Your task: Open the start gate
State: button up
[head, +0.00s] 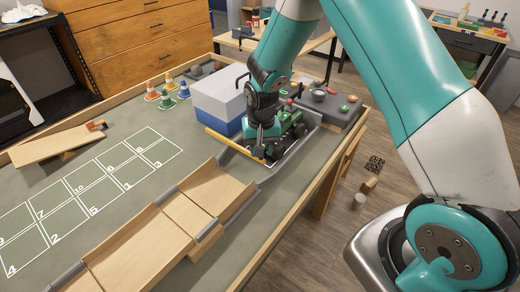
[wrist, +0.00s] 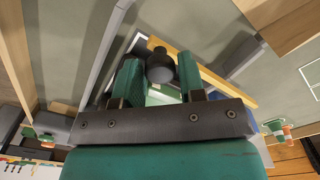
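The start gate shows as a long yellow bar (head: 222,138) across the lane, beside the blue and white box. In the wrist view the yellow bar (wrist: 215,80) runs diagonally behind my fingers. My gripper (wrist: 161,58) has its two green fingers on either side of a dark round knob (wrist: 160,70) close to the bar. The fingers are apart and the knob nearly fills the space between them. I cannot tell whether they touch it. In the head view my wrist is low over the right end of the bar, and my arm hides part of this area.
A wooden ramp (head: 180,215) stands in front of the gate. The blue and white box (head: 218,102) is just behind it. Cones (head: 168,97), a wooden wedge (head: 55,145) and a grey parts tray (head: 335,102) are on the table. The numbered grid area is clear.

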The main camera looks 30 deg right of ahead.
jog(key=shift+o, duration=1.4)
notch_tip(320, 180, up, 18)
jog(key=shift+f, duration=0.25)
notch_tip(320, 180, down, 18)
jog(key=m, duration=0.4)
jog(key=shift+r+m, duration=0.25)
jog(key=shift+m, duration=0.05)
